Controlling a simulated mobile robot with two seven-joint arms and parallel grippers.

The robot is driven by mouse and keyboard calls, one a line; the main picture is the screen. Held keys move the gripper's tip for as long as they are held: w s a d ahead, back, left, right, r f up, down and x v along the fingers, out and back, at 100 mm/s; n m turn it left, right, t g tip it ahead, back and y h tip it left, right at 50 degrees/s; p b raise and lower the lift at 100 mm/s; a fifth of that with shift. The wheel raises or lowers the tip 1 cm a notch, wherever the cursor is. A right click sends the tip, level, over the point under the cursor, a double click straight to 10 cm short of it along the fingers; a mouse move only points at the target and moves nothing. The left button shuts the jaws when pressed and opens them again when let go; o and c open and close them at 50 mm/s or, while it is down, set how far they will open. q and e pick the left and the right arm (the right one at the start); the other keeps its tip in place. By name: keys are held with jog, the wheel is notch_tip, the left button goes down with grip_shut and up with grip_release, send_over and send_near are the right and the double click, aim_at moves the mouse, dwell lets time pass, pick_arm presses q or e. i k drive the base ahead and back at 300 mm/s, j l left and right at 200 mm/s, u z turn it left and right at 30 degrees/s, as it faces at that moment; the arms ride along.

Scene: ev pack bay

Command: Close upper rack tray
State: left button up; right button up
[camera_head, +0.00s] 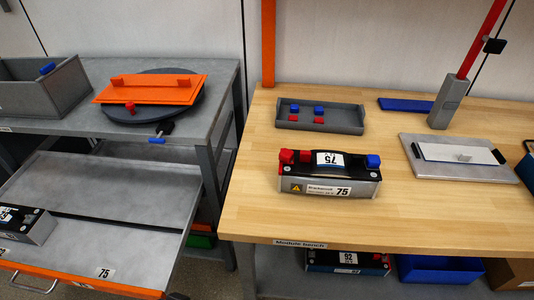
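A grey metal rack tray (117,243) is pulled out at the lower left, below the left grey worktop. It has an orange front edge (95,283) with a metal handle (30,282) and a label reading 75. A dark strip divides the tray, and a black and silver module (27,222) sits at its left side, cut off by the picture edge. The front part of the tray with no module on it is bare. I cannot tell from this view whether it is the upper tray. Neither of my grippers is in view.
The grey worktop (215,85) holds an orange plate (150,89) on a dark round disc and a grey bin (45,95). The wooden bench (400,220) on the right carries a module (328,185) labelled 75, a small tray (320,126) and a white plate (460,153).

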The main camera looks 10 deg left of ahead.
aim_at(122, 228)
jog(key=j+u, duration=0.25)
jog(key=j, duration=0.6)
jog(key=j+u, duration=0.25)
jog(key=j, duration=0.55)
jog(key=i, duration=0.05)
